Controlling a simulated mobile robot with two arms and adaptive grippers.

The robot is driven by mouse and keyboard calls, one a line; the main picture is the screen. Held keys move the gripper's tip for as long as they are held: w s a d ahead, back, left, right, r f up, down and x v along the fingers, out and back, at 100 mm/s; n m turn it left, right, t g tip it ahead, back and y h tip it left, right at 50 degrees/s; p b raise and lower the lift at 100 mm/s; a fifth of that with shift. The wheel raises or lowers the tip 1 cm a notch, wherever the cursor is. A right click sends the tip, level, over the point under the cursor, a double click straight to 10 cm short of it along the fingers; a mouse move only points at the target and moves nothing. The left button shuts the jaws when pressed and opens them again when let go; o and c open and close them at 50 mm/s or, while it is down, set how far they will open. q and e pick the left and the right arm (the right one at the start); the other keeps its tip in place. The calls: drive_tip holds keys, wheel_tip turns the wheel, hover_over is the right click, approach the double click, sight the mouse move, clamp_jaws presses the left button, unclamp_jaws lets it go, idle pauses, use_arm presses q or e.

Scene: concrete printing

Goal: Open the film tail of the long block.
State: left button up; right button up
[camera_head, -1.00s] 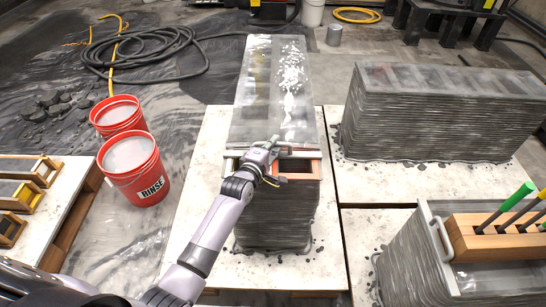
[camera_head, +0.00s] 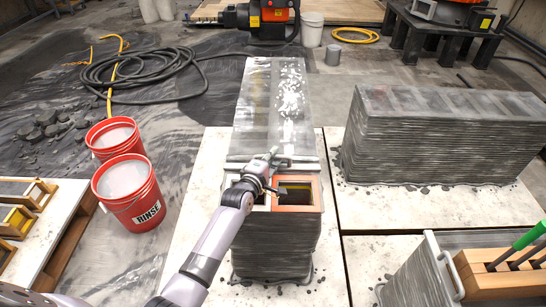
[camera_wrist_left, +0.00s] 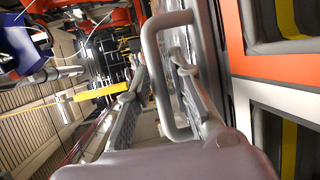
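The long block (camera_head: 272,248) stands in the middle of the head view, grey and layered, with clear film (camera_head: 262,105) over its top. The film's near end is gathered at a pale crossbar (camera_head: 300,160). In front of the bar, an orange-rimmed opening (camera_head: 297,207) lies uncovered. My left gripper (camera_head: 272,170) is at the bar's middle. In the left wrist view its fingers (camera_wrist_left: 160,85) lie on either side of a grey U-shaped handle (camera_wrist_left: 152,45), apparently closed on its bar. My arm hides part of the near openings. My right gripper is not in view.
Two red buckets (camera_head: 128,192) stand to the left, beside a pallet with wooden moulds (camera_head: 22,205). A second layered block (camera_head: 440,140) is at right. A wooden tool rack (camera_head: 495,275) is at the lower right. A black hose (camera_head: 140,70) lies behind.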

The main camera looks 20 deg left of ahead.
use_arm(q)
drive_tip(key=shift+o, duration=1)
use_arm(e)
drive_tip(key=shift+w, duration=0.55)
use_arm(q)
drive_tip(key=v, duration=1.2)
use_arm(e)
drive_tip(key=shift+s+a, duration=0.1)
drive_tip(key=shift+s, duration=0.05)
use_arm(q)
drive_tip(key=shift+f, duration=0.2)
